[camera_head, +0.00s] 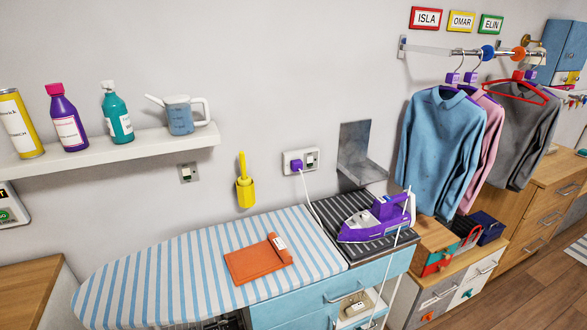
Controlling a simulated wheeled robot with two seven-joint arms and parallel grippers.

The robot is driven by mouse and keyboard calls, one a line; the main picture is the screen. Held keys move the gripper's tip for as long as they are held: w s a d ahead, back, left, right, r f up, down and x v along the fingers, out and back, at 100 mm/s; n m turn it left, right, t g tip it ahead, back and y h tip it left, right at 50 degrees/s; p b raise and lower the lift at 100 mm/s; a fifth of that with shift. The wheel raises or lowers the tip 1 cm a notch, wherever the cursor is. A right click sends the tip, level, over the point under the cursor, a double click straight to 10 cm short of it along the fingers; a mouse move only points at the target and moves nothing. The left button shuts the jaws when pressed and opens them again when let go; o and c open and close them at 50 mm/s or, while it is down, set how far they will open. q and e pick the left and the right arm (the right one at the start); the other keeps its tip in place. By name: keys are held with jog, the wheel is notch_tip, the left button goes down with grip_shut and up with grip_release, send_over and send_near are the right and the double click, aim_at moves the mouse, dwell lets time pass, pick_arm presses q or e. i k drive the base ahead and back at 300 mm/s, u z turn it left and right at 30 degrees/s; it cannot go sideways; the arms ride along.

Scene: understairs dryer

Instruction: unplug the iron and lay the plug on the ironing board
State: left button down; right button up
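The purple plug (296,167) sits in the left side of a white double wall socket (306,160). A white cord drops from the plug toward the board; its lower run is hard to follow. The purple iron (372,221) rests on a dark striped pad (345,208) at the right end of the ironing board. The blue-and-white striped ironing board (170,272) lies below the socket. An orange folded item (258,264) with a white tag lies on its right half. Neither of my grippers is in view.
A yellow holder (245,190) hangs left of the socket, and a grey metal bracket (358,155) is right of it. A thin white rod (391,266) rises beside the iron. A shelf (110,148) holds bottles and a watering can. The board's left half is clear.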

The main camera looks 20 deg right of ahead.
aim_at(295, 164)
jog(key=u, duration=0.75)
jog(key=i, duration=0.55)
jog(key=z, duration=0.75)
